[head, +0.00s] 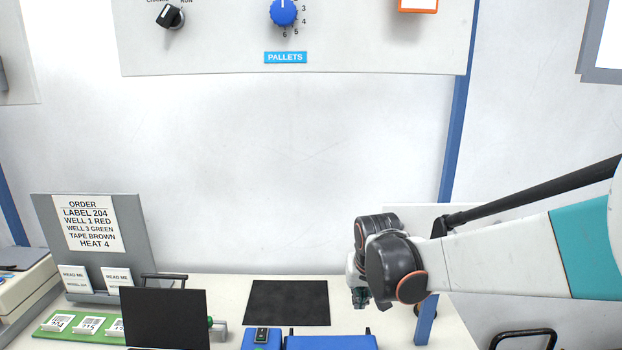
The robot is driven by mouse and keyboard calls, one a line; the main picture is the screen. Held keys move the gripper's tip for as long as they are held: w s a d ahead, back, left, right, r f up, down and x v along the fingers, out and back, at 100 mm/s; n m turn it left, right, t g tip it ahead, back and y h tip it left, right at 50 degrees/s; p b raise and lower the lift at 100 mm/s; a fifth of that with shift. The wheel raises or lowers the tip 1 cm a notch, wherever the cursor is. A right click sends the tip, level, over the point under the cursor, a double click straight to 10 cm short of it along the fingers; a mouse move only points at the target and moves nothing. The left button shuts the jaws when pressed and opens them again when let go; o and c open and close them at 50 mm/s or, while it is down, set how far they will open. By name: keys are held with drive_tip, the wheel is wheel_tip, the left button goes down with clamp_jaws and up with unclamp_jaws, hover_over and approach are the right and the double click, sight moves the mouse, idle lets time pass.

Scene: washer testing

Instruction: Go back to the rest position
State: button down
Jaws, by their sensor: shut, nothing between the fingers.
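My gripper (361,297) hangs at the end of my arm, right of the middle of the head view. It points down above the white bench, just right of the black mat (288,303). Only its small dark end shows below the wrist. The fingers look shut and hold nothing. My arm reaches in from the right edge.
A panel (200,45) with a blue dial (283,11) and a black switch (171,17) hangs above. An order sign (93,225) stands at left. A black screen (166,318) and blue boxes (330,342) line the front. A blue post (426,320) stands near my wrist.

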drive_tip(key=s+d+r+t+b, duration=0.1)
drive_tip(key=s+d+r, duration=0.2)
drive_tip(key=s, duration=0.4)
drive_tip(key=s+d+r+b, duration=0.1)
drive_tip(key=s+d+r, duration=0.15)
drive_tip(key=s, duration=0.35)
drive_tip(key=s+d+f+t+b, duration=0.1)
drive_tip(key=s+d+f, duration=0.1)
drive_tip(key=s, duration=1)
drive_tip(key=shift+s+d+t, duration=0.35)
drive_tip(key=shift+d+t, duration=0.05)
drive_tip(key=shift+d, duration=0.05)
